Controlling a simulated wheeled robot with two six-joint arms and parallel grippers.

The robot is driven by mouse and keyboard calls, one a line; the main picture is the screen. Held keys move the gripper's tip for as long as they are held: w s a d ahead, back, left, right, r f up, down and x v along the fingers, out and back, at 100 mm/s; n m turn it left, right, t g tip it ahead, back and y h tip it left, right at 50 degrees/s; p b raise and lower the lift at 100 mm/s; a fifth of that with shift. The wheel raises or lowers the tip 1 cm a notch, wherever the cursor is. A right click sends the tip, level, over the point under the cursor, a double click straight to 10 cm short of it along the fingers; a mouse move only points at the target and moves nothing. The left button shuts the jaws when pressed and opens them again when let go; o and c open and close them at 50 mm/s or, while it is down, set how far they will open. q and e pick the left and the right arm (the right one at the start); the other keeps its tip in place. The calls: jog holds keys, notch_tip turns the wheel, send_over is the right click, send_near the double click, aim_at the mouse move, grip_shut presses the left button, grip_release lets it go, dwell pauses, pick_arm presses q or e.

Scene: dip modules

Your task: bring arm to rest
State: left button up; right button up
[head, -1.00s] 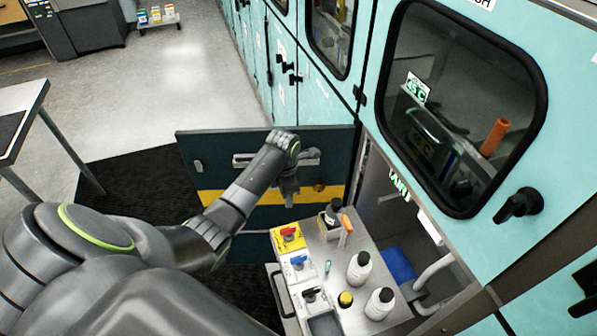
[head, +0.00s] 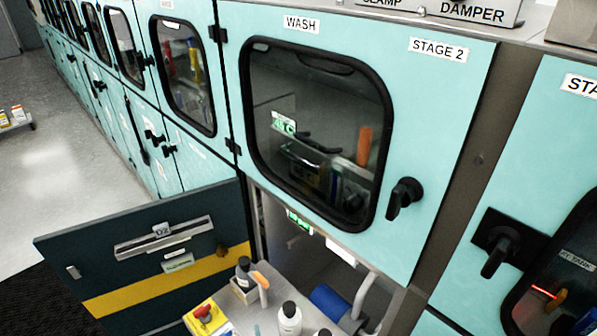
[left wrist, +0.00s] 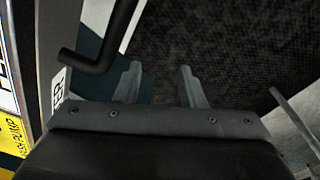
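My left gripper (left wrist: 158,85) shows in the left wrist view with its two fingers apart and nothing between them. Dark textured floor matting (left wrist: 215,45) lies below it. A bent black bar (left wrist: 105,50) passes close to its left finger; I cannot tell whether they touch. My left arm is out of the head view. My right gripper is in neither view.
In the head view a dark door with a yellow stripe (head: 150,290) stands open at lower left. A tray (head: 262,318) with bottles and a yellow block with a red knob (head: 207,318) is beside it. The turquoise WASH cabinet (head: 420,110) has a black handle (head: 404,197).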

pick_arm(q)
jog(key=s+d+f+m+b, duration=0.1)
jog(key=s+f+m, duration=0.3)
jog(key=s, duration=0.5)
jog(key=s+d+f+m+b, duration=0.1)
jog(key=s+f+m+b, duration=0.1)
jog(key=s+f+m, duration=0.3)
jog(key=s+d+f+m+b, duration=0.1)
jog(key=s+f+m, duration=0.4)
jog(key=s, duration=0.8)
jog(key=shift+s+d+f+t+b, duration=0.35)
jog(key=shift+d+f, duration=0.2)
jog(key=shift+f, duration=0.35)
